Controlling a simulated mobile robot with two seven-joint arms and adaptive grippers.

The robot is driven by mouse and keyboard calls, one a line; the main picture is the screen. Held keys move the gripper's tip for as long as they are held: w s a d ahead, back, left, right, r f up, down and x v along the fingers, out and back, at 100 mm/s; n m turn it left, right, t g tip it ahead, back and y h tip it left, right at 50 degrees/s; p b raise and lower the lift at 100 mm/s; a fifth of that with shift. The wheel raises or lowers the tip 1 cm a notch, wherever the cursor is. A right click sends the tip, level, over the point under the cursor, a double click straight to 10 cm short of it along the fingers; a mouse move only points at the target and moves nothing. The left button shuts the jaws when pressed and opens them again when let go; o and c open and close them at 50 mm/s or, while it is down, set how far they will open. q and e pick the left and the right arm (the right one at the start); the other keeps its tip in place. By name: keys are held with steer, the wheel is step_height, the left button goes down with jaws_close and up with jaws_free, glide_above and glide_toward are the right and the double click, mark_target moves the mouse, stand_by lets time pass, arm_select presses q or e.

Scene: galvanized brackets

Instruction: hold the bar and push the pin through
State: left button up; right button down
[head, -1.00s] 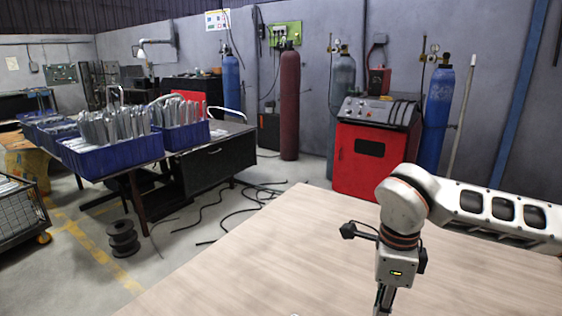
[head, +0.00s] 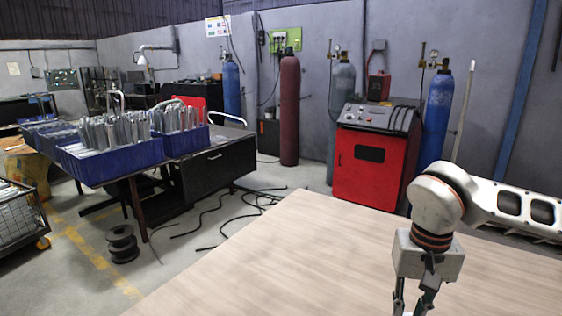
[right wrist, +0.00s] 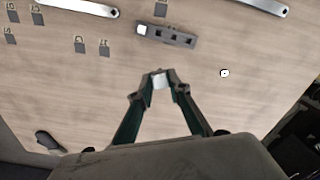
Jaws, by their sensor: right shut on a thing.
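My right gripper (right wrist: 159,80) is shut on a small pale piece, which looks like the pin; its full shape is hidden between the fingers. In the head view the right gripper (head: 412,308) points down at the table and its tips are cut off. Two pale metal bars with rounded ends lie at the top of the right wrist view, one at left (right wrist: 80,6) and one at right (right wrist: 262,4); both are cut off by the edge. A dark block with square openings (right wrist: 170,36) lies beyond the fingertips, apart from them. My left gripper is in neither view.
The wooden table (head: 290,260) is bare in the head view. In the right wrist view, several grey marked tabs (right wrist: 80,45) lie at left, a small round white-and-black spot (right wrist: 224,73) at right, and a dark oval thing (right wrist: 50,142) lower left.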

steer(key=shift+s+d+r+n, duration=0.1)
steer(key=shift+d+n, duration=0.05)
steer(key=shift+n, duration=0.5)
steer(key=shift+d+r+n, duration=0.1)
steer(key=shift+d+n, duration=0.05)
steer(key=shift+n, duration=0.5)
step_height(320, 180, down, 6)
steer(key=shift+s+r, duration=0.15)
steer(key=shift+r, duration=0.05)
